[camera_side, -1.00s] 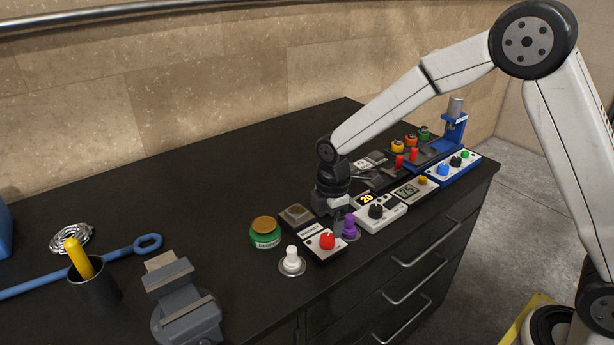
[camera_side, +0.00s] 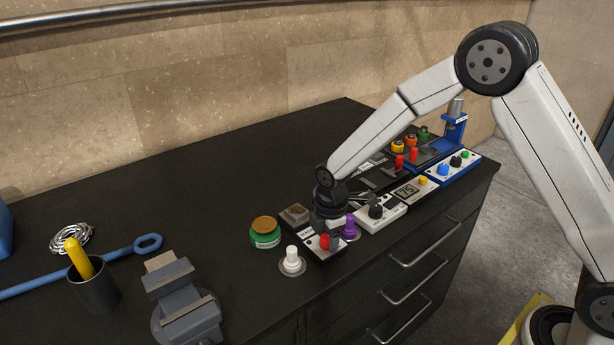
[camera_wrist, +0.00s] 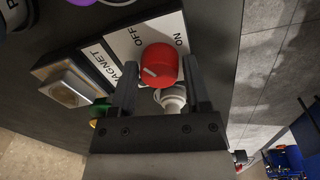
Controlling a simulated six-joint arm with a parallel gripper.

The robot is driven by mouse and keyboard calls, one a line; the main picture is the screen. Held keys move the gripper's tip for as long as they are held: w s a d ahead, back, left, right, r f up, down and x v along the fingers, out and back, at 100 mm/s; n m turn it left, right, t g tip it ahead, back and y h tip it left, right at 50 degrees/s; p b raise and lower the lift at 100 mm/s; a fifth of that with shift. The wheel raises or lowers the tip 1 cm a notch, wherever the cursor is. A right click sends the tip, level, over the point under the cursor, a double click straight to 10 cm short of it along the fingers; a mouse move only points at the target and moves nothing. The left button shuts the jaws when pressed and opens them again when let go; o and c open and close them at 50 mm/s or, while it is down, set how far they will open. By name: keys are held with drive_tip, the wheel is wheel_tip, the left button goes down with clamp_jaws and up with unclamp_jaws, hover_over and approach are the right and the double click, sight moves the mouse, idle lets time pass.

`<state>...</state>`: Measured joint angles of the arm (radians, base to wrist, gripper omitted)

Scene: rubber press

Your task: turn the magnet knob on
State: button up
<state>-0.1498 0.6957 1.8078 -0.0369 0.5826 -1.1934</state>
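The red magnet knob (camera_wrist: 158,66) sits on a white panel (camera_wrist: 120,50) marked MAGNET, OFF and ON. In the wrist view the knob's pale pointer line lies on its left part, on the OFF side. My gripper (camera_wrist: 156,88) is open, with one finger on each side of the knob; I cannot tell whether either finger touches it. In the side view the knob (camera_side: 325,242) is partly hidden by my gripper (camera_side: 326,240), which is down at the panel.
A grey vise (camera_side: 184,300) stands to the left.

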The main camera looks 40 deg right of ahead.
clamp_jaws()
drive_tip(key=shift+m, duration=0.5)
drive_tip(key=m, duration=0.3)
drive_tip(key=shift+m, duration=0.3)
drive_tip(key=m, duration=0.4)
drive_tip(key=shift+a+m, duration=0.1)
drive_tip(key=shift+m, duration=0.2)
drive_tip(key=m, duration=0.4)
drive_tip(key=shift+w, duration=0.1)
drive_tip(key=m, duration=0.4)
drive_tip(key=shift+m+g, duration=0.4)
